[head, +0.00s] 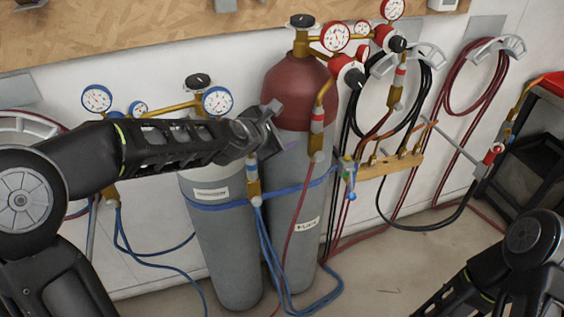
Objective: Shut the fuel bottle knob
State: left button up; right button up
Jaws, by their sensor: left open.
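Two gas bottles stand against the wall. The red-shouldered grey bottle (299,90), which looks like the fuel bottle, has a black knob (301,20) on top of its brass valve. The other grey bottle (222,250) stands to its left, with its own black knob (198,80). My left gripper (270,128) is open and empty. In the picture it lies in front of the red bottle's lower shoulder, well below that bottle's knob and apart from it. My left arm hides the upper part of the left bottle. My right gripper is out of view; only its arm shows at lower right.
Gauges (335,37) and red regulators (348,70) crowd the space right of the red bottle's valve. Blue-rimmed gauges (217,101) flank the left bottle. Hoses (478,90) hang on wall hooks, and blue hoses (150,261) trail low. A dark cart (535,150) stands at right.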

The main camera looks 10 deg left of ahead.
pick_arm(q)
notch_tip(320, 180, down, 9)
jog(key=s+d+m+g, duration=0.1)
jog(key=s+m, duration=0.1)
jog(key=m, duration=0.1)
jog(key=shift+r+g, duration=0.15)
jog(key=shift+g, duration=0.15)
jog(key=shift+s, duration=0.1)
